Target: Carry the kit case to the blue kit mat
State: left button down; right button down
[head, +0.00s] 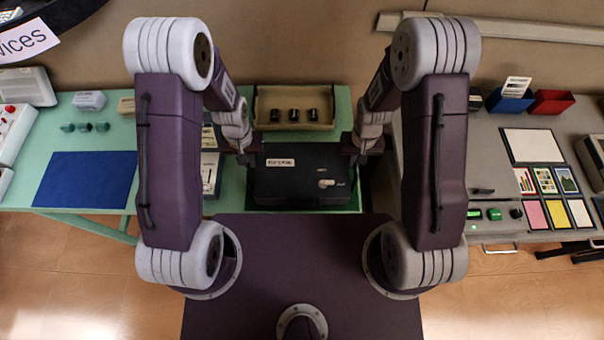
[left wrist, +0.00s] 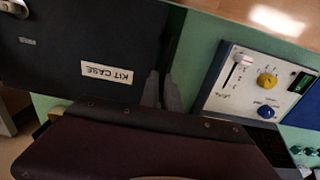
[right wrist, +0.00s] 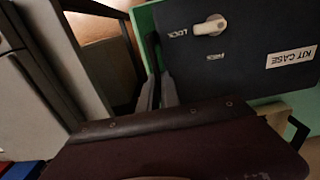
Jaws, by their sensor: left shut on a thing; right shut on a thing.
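The black kit case (head: 300,180) lies between my two grippers in the head view, with a white "KIT CASE" label and a pale latch knob on its lid. My left gripper (head: 246,157) is shut on its left side; the label also shows in the left wrist view on the case (left wrist: 100,45). My right gripper (head: 354,157) is shut on its right side; the case (right wrist: 240,60) and its knob show in the right wrist view. The blue kit mat (head: 86,180) lies flat and empty on the green table at the left. Whether the case touches the table is unclear.
A tan tray (head: 268,103) with several black knobs stands behind the case. A control panel (left wrist: 258,82) sits just left of the case. Small green knobs (head: 84,127) stand behind the mat. A grey bench (head: 490,150) with cards and bins is at the right.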

pick_arm(q)
jog(key=shift+r, duration=0.1)
pick_arm(e)
jog(key=shift+w+r, duration=0.1)
jog(key=shift+r, duration=0.05)
